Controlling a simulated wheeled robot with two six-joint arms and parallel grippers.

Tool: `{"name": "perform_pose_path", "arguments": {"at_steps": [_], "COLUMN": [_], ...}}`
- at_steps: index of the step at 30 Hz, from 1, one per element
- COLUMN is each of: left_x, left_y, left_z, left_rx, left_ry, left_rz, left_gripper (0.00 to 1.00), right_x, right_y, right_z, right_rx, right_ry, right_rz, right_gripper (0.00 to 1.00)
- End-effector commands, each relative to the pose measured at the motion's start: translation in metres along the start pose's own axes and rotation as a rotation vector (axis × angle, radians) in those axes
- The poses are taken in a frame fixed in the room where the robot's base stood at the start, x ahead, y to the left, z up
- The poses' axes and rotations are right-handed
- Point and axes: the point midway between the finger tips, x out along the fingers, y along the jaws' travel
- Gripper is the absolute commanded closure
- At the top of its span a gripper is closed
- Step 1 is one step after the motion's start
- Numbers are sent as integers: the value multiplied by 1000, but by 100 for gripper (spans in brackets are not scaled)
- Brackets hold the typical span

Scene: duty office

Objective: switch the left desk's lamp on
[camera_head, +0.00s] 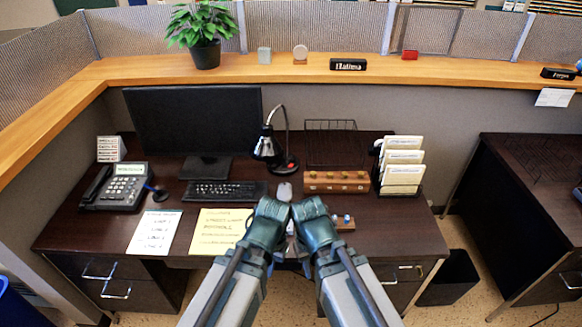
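The left desk (70,228) is dark brown. Its black lamp (267,146) stands behind the mouse, right of the monitor, with a curved neck and a shade hanging to the left. A small red spot, perhaps a button, shows on its round base (288,166). I see no clear pool of light under the shade. My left gripper (268,217) and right gripper (311,212) are side by side over the desk's front edge, in front of the lamp and apart from it. Their fingers are not clearly visible, so I cannot tell whether they are open or shut.
A keyboard (226,191), monitor (193,118) and phone (118,187) are on the left. A mouse (284,190), wooden block with knobs (337,183), wire tray (331,140) and file rack (402,165) are near the lamp. Papers (221,232) lie in front. A second desk (530,205) stands right.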

Motion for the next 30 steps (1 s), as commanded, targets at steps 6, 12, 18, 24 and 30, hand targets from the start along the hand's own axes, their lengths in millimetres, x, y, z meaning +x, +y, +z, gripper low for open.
{"name": "perform_pose_path", "arguments": {"at_steps": [6,12,18,24,30], "left_x": [0,0,0,0,0], "left_y": [0,0,0,0,0], "left_z": [0,0,0,0,0], "left_rx": [0,0,0,0,0], "left_ry": [0,0,0,0,0], "left_rz": [0,0,0,0,0], "left_gripper": [100,100,100,100,100], "right_x": [0,0,0,0,0], "right_y": [0,0,0,0,0], "right_z": [0,0,0,0,0], "right_rx": [0,0,0,0,0], "right_ry": [0,0,0,0,0], "right_rz": [0,0,0,0,0], "right_gripper": [100,100,100,100,100]}}
